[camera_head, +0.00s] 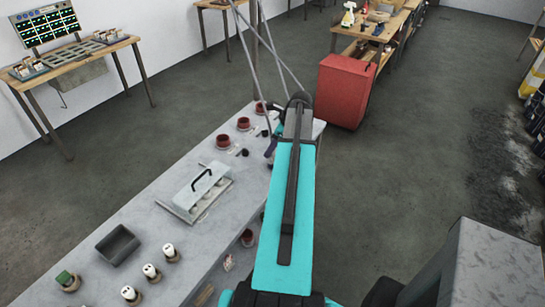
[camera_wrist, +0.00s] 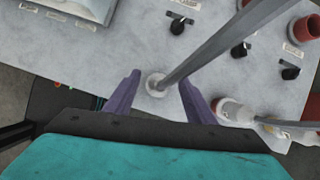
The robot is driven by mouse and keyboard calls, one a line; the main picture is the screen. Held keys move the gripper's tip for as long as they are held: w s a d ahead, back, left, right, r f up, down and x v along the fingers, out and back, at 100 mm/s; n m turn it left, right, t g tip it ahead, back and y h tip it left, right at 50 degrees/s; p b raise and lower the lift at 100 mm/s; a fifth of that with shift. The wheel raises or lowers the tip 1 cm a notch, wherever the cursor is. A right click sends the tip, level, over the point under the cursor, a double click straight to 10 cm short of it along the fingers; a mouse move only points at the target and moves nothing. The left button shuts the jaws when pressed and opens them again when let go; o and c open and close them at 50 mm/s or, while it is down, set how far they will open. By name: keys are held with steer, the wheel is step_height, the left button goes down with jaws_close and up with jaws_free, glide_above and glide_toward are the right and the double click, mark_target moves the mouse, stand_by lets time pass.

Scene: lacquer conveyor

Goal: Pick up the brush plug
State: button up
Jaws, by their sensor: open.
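No single object is clearly marked as the brush plug. Candidates are three small black knob-like pieces on the grey bench top in the wrist view: a left one (camera_wrist: 179,26), a middle one (camera_wrist: 240,49) and a right one (camera_wrist: 289,71). Small dark pieces also show in the head view, one of them (camera_head: 244,152) near the red cups. My gripper (camera_wrist: 158,79) is open, its purple fingers apart at the bench edge. A white round base with a grey rod (camera_wrist: 205,52) appears between the fingers; contact cannot be told. In the head view my arm hides most of the gripper.
The bench (camera_head: 150,215) holds a white handled box (camera_head: 203,185), a grey tray (camera_head: 118,244) and several white-topped pieces at left. Red cups (camera_head: 222,142) stand along its far edge. A red cabinet (camera_head: 345,90) stands beyond. Slanting rods rise near my gripper.

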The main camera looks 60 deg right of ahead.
steer(key=shift+f, duration=0.15)
stand_by(0.4)
jaws_close()
